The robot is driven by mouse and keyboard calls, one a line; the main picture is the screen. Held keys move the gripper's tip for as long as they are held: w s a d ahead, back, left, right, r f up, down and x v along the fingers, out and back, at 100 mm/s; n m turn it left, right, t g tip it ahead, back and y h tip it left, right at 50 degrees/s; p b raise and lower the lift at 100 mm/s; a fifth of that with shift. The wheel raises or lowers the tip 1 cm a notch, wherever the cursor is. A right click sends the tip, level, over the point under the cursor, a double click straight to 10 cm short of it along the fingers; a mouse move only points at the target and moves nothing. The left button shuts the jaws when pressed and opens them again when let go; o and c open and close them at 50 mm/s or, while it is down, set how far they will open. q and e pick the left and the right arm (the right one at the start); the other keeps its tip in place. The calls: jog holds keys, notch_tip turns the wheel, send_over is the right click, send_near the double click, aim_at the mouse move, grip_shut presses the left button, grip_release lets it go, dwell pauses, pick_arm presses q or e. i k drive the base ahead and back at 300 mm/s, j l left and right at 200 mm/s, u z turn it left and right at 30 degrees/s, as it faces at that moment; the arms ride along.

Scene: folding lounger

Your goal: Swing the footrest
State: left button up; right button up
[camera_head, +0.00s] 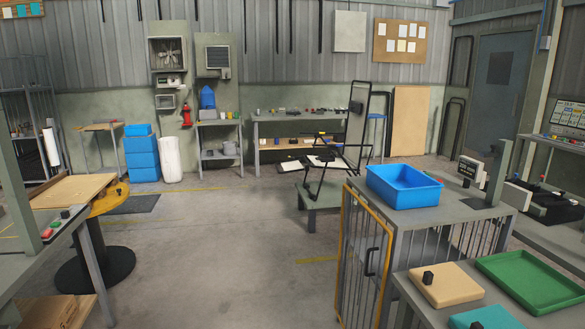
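A folding lounger (357,128) with a thin black frame stands on a low grey-green stand in the middle distance, right of the picture's centre. A tall, narrow panel of it rises nearly upright on the right, with a dark block on its upper part. Lower dark parts with pale edges (318,161) reach out to the left, and crossed thin legs run down to the stand. One of these low parts may be the footrest; at this distance I cannot tell which. Neither of my grippers is in view, and nothing is seen touching the lounger.
The stand (318,194) is low. A cage cabinet with a yellow-framed door (361,262) and a blue bin (404,186) stand in front, on the right. A round yellow table (106,200) is on the left. The concrete floor (225,240) between is clear.

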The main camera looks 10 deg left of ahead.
aim_at(294, 166)
jog(key=i+j+u, duration=0.35)
jog(key=i, duration=0.75)
jog(key=i+u, duration=0.4)
jog(key=i, duration=2.95)
